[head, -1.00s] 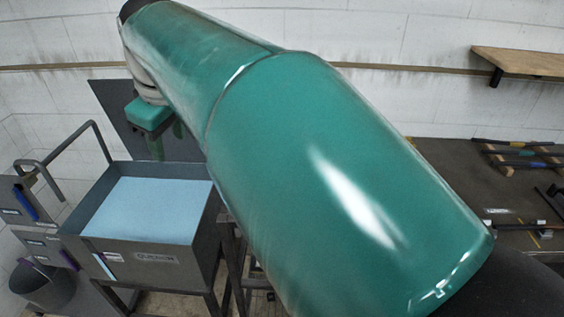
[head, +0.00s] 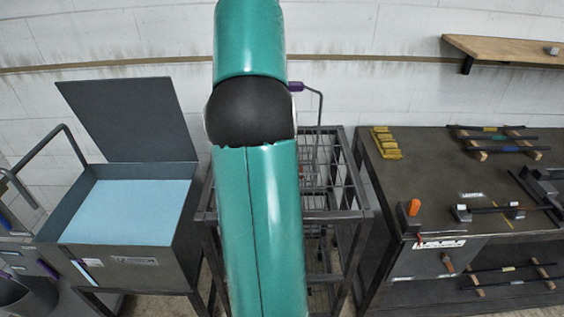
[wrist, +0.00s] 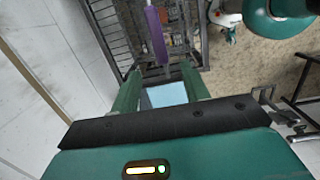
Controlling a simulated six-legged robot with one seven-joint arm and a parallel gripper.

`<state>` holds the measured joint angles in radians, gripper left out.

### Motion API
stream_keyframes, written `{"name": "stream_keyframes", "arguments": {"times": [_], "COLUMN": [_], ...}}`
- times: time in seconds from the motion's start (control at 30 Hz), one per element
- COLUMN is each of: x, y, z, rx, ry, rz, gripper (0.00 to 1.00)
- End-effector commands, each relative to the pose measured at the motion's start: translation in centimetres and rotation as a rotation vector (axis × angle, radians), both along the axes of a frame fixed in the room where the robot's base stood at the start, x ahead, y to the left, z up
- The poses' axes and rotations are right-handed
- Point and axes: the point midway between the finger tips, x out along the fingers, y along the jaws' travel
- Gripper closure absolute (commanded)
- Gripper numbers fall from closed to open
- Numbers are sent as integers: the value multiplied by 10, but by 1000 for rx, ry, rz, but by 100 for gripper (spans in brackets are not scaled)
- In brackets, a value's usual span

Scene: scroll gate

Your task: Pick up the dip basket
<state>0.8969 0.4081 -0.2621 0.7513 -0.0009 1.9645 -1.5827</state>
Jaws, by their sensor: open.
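The dip basket seems to be the item with a purple grip (head: 296,87) on a bent grey rod, standing at the metal rack (head: 350,213) in the middle of the head view. Its lower part is hard to separate from the rack's bars, and my arm covers the left side. In the wrist view the purple grip (wrist: 155,35) lies beyond my gripper (wrist: 160,75), roughly in line with the gap between its two green fingers. The fingers are apart and do not touch the grip. My gripper is hidden behind my arm in the head view.
A grey tank (head: 135,262) with light-blue contents and a raised lid (head: 132,118) stands left of the rack. A dark workbench (head: 430,175) with yellow blocks (head: 385,143) and rods is on the right. A wooden shelf (head: 500,50) hangs above it.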

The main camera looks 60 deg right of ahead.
Motion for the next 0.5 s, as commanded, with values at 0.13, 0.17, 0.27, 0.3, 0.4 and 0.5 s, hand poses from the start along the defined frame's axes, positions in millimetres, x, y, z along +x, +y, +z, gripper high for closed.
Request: {"name": "stream_keyframes", "arguments": {"times": [0.13, 0.17, 0.27, 0.3, 0.4, 0.5], "x": [-13, -14, -16, -17, -17, -19], "y": [-14, -15, -16, -16, -16, -16], "z": [0, 0, -4, -8, -19, -31], "rx": [12, 14, 17, 20, 21, 22], "ry": [23, 25, 28, 28, 27, 28], "rz": [19, 21, 24, 25, 25, 25], "gripper": [55, 55, 55, 55, 55, 55]}}
